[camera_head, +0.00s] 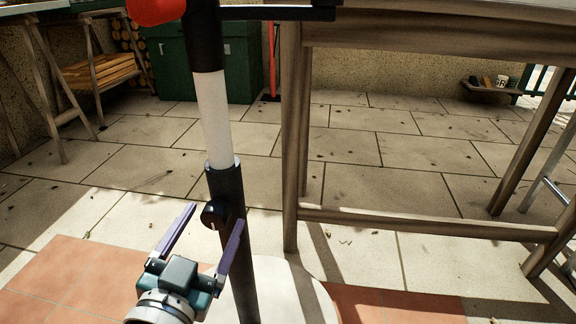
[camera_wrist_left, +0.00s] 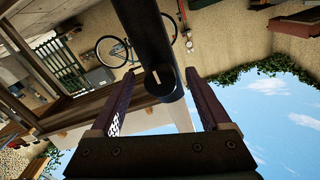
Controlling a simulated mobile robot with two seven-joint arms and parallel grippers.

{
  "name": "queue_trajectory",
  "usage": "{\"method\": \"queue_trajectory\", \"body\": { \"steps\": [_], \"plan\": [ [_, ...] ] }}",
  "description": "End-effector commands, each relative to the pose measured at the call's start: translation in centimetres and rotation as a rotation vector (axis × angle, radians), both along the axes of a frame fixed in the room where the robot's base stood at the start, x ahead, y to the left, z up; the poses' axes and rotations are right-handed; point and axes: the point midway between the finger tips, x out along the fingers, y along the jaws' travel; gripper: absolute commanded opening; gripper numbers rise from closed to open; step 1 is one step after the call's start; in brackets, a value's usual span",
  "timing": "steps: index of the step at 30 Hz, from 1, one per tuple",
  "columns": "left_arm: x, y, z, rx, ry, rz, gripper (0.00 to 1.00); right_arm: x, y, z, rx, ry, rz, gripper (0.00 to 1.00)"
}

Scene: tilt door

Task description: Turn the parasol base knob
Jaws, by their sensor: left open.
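The parasol pole (camera_head: 214,110) stands upright, with a black lower tube and a white section above it. A round black knob (camera_head: 213,214) sticks out from the side of the lower tube. My left gripper (camera_head: 203,230) is open, with its two purple fingers pointing up toward the knob. In the left wrist view the knob (camera_wrist_left: 164,84) shows a pale line on its face and lies between the open fingers (camera_wrist_left: 160,95). I cannot tell if either finger touches it. The pale parasol base (camera_head: 285,290) shows behind the pole. My right gripper is not in view.
A wooden table frame (camera_head: 293,130) stands close to the right of the pole, with a low crossbar (camera_head: 430,224). A dark green box (camera_head: 225,65) is behind. An orange-red rounded thing (camera_head: 155,10) is at the top. Open paving (camera_head: 110,170) lies to the left.

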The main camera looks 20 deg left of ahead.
Motion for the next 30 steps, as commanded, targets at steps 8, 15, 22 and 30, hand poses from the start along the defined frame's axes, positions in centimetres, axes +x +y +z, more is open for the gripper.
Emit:
{"method": "queue_trajectory", "body": {
  "steps": [8, 15, 22, 30],
  "plan": [
    [-4.6, -1.1, 0.2, 0.000, 0.005, -0.001, 0.81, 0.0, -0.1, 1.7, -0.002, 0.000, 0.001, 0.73],
    [-8.5, -2.1, 0.1, -0.001, 0.003, -0.001, 0.81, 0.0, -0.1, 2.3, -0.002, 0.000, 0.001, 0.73],
    [-9.5, -2.3, 0.0, -0.001, 0.000, -0.001, 0.81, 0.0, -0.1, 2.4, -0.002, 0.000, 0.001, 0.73],
    [-9.5, -2.3, 0.0, 0.000, 0.000, -0.001, 0.81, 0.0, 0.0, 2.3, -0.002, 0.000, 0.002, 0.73]
  ]
}}
